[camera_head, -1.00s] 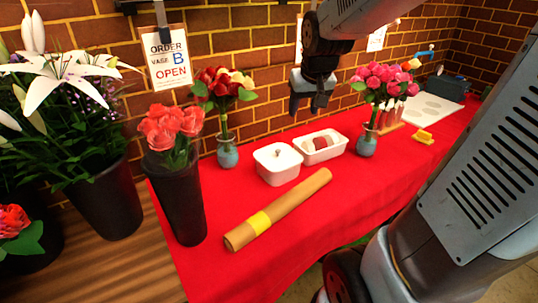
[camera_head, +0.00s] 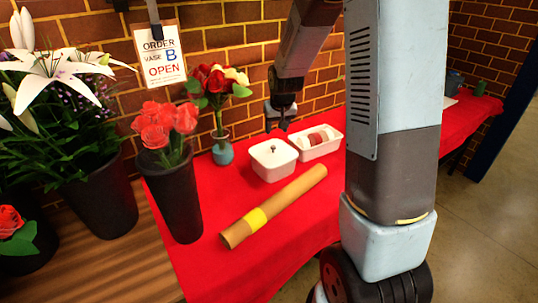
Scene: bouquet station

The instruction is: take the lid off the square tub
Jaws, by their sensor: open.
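The square white tub (camera_head: 274,169) stands on the red-covered table.
An open white tub (camera_head: 322,150) with a reddish roll inside stands right beside the square tub. A paper roll with a yellow band (camera_head: 256,218) lies in front. A blue vase of flowers (camera_head: 222,152) stands to the left. My arm hides the table's right part.

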